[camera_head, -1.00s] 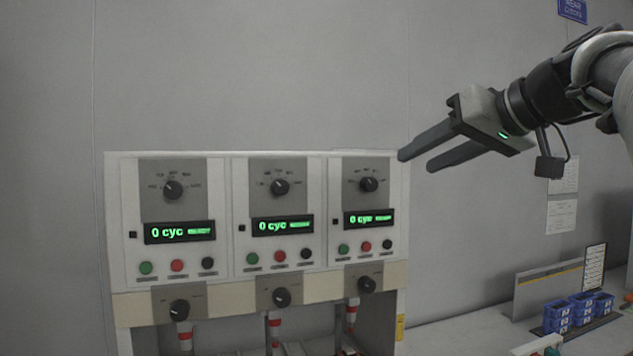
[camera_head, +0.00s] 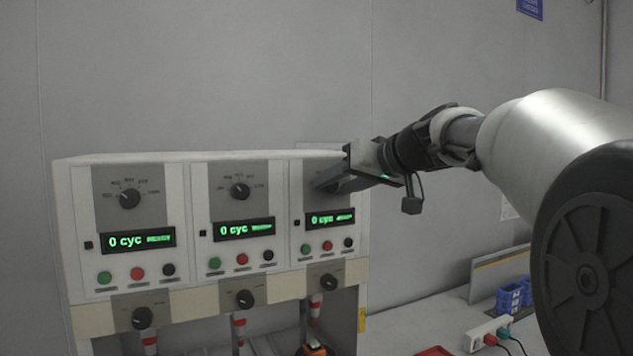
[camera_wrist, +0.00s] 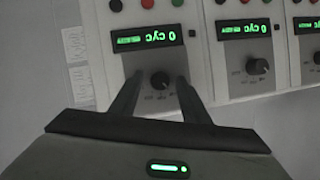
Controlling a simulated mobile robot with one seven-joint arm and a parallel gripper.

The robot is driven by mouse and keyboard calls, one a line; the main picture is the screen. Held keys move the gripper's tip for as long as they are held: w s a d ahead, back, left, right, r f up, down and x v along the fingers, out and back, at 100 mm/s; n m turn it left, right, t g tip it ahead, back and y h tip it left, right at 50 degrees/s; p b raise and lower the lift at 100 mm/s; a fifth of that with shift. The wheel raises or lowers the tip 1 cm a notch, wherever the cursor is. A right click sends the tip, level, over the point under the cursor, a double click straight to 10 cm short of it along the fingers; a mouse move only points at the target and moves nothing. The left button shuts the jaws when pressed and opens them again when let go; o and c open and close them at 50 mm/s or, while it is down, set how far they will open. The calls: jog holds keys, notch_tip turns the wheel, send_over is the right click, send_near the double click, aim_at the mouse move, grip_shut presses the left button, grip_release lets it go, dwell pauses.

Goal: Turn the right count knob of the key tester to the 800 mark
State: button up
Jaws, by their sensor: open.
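The key tester (camera_head: 75,240) is a pale cabinet with three panels, each with a count knob above a green "0 cyc" display. In the head view my gripper (camera_head: 322,184) is at the right panel and hides its count knob. In the wrist view, which is upside down, the right count knob (camera_wrist: 160,80) is a black knob on a grey plate, between my two open fingers. I cannot tell whether the fingers touch it. Its scale marks are too small to read.
The middle count knob (camera_head: 240,191) and left count knob (camera_head: 128,198) are clear. Green, red and black buttons sit under each display, with lower knobs (camera_head: 328,282) below. Blue bins (camera_head: 512,298) and a power strip (camera_head: 488,334) stand on the bench at right.

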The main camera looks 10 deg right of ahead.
jog(key=shift+c, duration=0.4)
jog(key=c, duration=0.9)
jog(key=shift+c, duration=0.2)
jog(key=shift+f+b, duration=0.15)
jog(key=shift+b, duration=0.15)
jog(key=shift+d+f+m+y+b, duration=0.1)
jog(key=shift+f+m+y+b, duration=0.05)
jog(key=shift+m+y+b, duration=0.8)
jog(key=m+y+b, duration=0.2)
jog(key=m+b, duration=0.2)
jog(key=shift+d+f+m, duration=0.1)
jog(key=shift+f+m, duration=0.05)
jog(key=shift+m, duration=0.1)
jog(key=m+t+y+b, duration=0.1)
jog(key=m+b, duration=0.1)
jog(key=shift+f+m+y, duration=0.1)
jog(key=shift+m+y, duration=0.15)
jog(key=shift+m, duration=0.15)
jog(key=shift+m+t+y+b, duration=0.3)
jog(key=shift+m+t+b, duration=0.4)
jog(key=shift+m+b, duration=0.75)
jog(key=shift+m, duration=0.35)
